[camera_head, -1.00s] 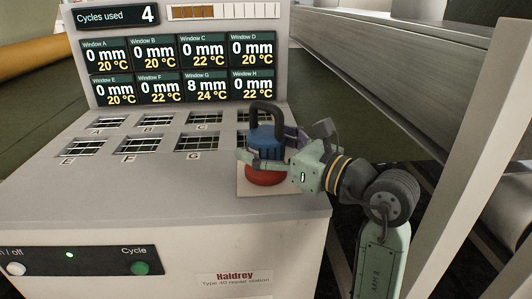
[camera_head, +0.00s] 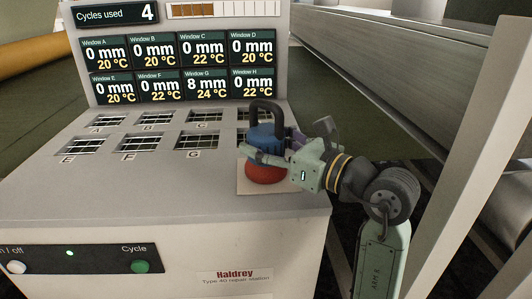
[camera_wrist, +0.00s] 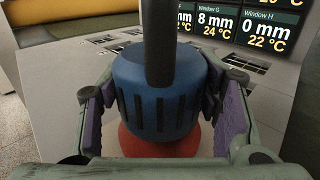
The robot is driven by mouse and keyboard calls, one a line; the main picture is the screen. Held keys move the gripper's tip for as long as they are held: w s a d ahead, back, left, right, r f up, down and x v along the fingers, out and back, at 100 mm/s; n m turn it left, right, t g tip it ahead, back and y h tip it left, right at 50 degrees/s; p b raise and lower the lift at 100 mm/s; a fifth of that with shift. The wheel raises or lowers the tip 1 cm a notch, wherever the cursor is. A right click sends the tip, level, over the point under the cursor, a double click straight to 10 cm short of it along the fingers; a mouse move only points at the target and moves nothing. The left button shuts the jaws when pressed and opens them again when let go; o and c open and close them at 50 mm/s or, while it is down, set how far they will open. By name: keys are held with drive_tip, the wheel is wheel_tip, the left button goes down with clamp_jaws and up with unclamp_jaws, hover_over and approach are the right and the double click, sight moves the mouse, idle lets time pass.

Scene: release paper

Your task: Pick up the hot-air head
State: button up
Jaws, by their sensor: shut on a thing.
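The hot-air head has a blue slotted body, a red base and a black loop handle. In the head view the hot-air head (camera_head: 265,172) stands upright at the right of the station top, over a pale square pad (camera_head: 284,189). My gripper (camera_head: 264,158) reaches it from the right and is shut around the body. In the wrist view the hot-air head (camera_wrist: 158,90) fills the middle, with purple finger pads of my gripper (camera_wrist: 160,112) on both sides. I cannot tell whether the base touches the pad.
The station top has rows of lettered grid windows (camera_head: 141,143) left of the head. A display panel (camera_head: 180,65) stands behind them. The front has a green Cycle button (camera_head: 140,267). A pale upright post (camera_head: 465,150) stands right of my arm.

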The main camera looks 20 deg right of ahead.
clamp_jaws()
drive_tip(key=shift+r, duration=0.1)
drive_tip(key=shift+r, duration=0.1)
